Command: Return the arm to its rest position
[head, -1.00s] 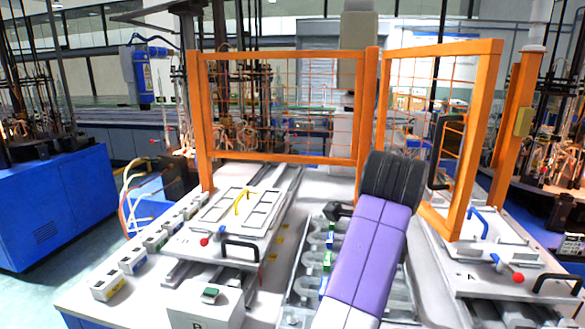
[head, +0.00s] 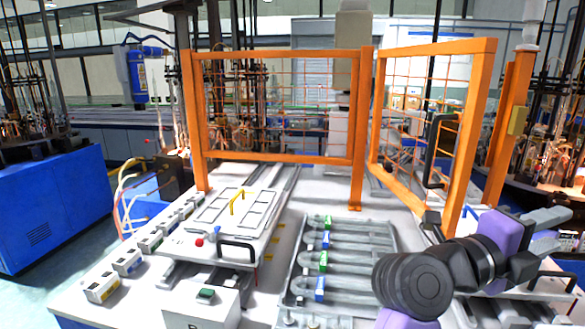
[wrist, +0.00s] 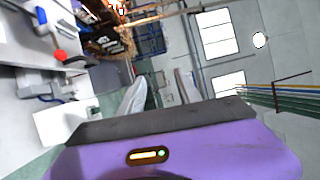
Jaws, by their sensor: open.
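My arm is folded at the lower right of the head view, its black joint near the front of the work table and its purple wrist section reaching right. My gripper (head: 566,227) points to the right, above the right-hand tray fixture, which it partly hides. In the wrist view its two grey fingers (wrist: 160,93) stand apart with nothing between them. The gripper is open and empty.
A rack of grey tubes (head: 345,238) with coloured clips lies mid-table. A white tray fixture (head: 188,245) with a black handle sits left.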

